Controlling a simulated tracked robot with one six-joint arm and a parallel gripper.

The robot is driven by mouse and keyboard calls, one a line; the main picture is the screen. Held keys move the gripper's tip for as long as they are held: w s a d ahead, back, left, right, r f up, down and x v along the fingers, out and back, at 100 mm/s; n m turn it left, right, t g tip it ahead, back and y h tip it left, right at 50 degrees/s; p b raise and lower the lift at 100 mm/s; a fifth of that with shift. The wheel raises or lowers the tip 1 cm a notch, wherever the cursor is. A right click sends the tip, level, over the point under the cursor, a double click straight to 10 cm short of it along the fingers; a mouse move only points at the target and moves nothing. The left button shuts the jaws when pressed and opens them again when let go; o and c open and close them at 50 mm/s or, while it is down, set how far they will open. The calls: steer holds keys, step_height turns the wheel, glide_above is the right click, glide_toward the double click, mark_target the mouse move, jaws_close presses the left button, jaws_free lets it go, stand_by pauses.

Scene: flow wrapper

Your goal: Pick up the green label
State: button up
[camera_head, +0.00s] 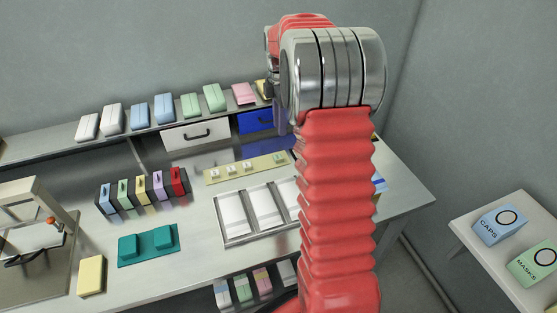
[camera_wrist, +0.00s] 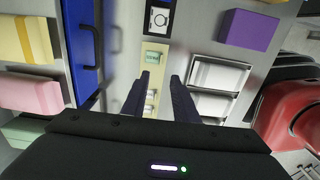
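The green label (camera_wrist: 153,57) sits at one end of a beige strip (camera_wrist: 157,30) in the wrist view, just beyond my fingertips. The green label also shows in the head view (camera_head: 278,158), at the right end of the strip's visible part. Several white labels (camera_head: 232,168) sit on the same strip to its left. My gripper (camera_wrist: 160,76) is open, with its two dark fingers apart and nothing held between them. It is over the strip, and I cannot tell its exact height. In the head view my arm hides most of the gripper.
A metal tray with white compartments (camera_head: 222,208) lies in front of the strip. Behind are a blue drawer (camera_wrist: 84,40) and a shelf of coloured packs. A purple block (camera_wrist: 248,31) and a white card with a black symbol (camera_wrist: 159,21) lie nearby.

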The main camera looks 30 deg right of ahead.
steer(key=shift+f, duration=0.1)
glide_above(280, 159)
step_height(280, 159, down, 8)
steer(key=shift+w+f, duration=0.1)
steer(key=shift+f, duration=0.1)
steer(key=shift+f, duration=0.1)
stand_by(0.3)
steer(key=shift+f, duration=2.5)
steer(key=shift+c, duration=0.7)
jaws_close()
